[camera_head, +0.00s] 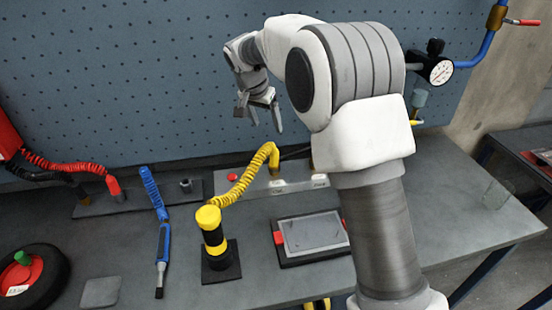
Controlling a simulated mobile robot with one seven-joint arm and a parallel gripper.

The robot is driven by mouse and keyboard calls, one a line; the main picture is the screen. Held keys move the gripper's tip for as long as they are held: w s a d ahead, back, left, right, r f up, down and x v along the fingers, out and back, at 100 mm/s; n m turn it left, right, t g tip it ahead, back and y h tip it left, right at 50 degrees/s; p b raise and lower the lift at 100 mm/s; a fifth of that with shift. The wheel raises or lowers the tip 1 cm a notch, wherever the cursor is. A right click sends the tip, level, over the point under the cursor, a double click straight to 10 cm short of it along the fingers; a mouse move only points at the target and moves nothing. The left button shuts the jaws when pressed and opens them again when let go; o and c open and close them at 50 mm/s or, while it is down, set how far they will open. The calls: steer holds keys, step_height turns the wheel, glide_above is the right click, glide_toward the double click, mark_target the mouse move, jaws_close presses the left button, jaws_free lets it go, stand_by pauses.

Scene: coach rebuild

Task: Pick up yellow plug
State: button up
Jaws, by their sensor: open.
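The yellow plug (209,219) stands upright on the bench, with a yellow top and black and yellow bands below. Its foot is on a dark square base (221,265). A coiled yellow hose (245,181) runs from near its top to a grey block at the back. My gripper (262,125) is open and empty, with its fingers pointing down. In the picture it is above and right of the plug, clear of it, in front of the pegboard.
A blue tool with a coiled cord (161,232) lies left of the plug. A grey plate with red clips (312,235) lies right of it. A red coiled hose (70,166) and a black wheel (50,283) are at left. Bare bench (470,219) shows at right.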

mark_target(273, 152)
steer(key=p+x, duration=0.1)
steer(key=x, duration=1.3)
steer(key=p+x, duration=0.1)
steer(key=shift+s+a+f, duration=0.25)
steer(key=shift+a+f, duration=0.05)
steer(key=shift+a, duration=0.05)
steer(key=shift+w+d+f, duration=0.1)
steer(key=shift+w+f, duration=0.15)
steer(key=shift+f, duration=0.3)
steer(key=shift+c, duration=0.3)
jaws_close()
